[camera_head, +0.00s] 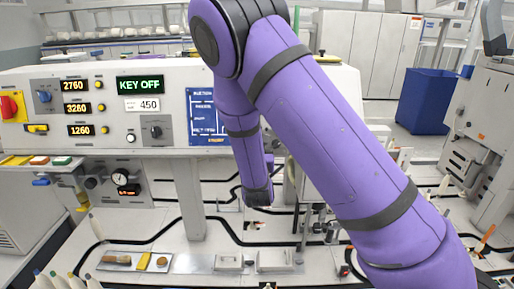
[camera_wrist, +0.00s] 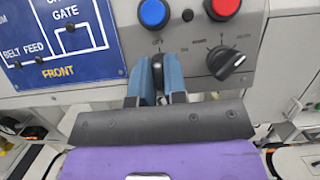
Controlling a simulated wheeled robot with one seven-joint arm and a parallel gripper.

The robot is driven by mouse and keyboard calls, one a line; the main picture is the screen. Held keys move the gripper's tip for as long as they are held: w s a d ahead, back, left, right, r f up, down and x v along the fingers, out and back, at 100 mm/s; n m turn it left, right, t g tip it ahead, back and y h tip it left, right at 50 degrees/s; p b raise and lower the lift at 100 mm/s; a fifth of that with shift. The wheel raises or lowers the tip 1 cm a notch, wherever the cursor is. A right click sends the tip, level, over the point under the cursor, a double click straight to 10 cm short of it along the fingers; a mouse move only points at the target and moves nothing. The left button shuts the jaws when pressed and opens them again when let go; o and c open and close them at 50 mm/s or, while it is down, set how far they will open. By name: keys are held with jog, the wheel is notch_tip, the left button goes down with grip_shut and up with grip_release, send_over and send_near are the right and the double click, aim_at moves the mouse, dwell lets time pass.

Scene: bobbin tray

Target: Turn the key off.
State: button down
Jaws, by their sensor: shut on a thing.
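My gripper (camera_wrist: 157,72) shows in the wrist view, its two blue fingers pointing up at the grey control panel. The fingers are closed around a small dark key (camera_wrist: 157,62), gripped between their tips below the blue button. Most of the key and its keyhole are hidden by the fingers. In the head view a display (camera_head: 140,85) on the white console reads "KEY OFF" in green. The key and the fingertips cannot be made out in the head view, where my purple arm crosses the middle.
On the wrist view's panel, a blue button (camera_wrist: 154,13), a red button (camera_wrist: 222,8) and a black rotary knob (camera_wrist: 228,62) sit close around the fingers. A blue sign (camera_wrist: 66,38) is at left. In the head view, a blue bin (camera_head: 425,100) stands at the back right.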

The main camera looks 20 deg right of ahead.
jog(key=shift+f, duration=0.1)
jog(key=c, duration=1.2)
grip_release()
jog(key=shift+o, duration=0.2)
jog(key=shift+s, duration=0.1)
jog(key=v, duration=1)
jog(key=shift+s, duration=0.35)
jog(key=shift+a, duration=0.15)
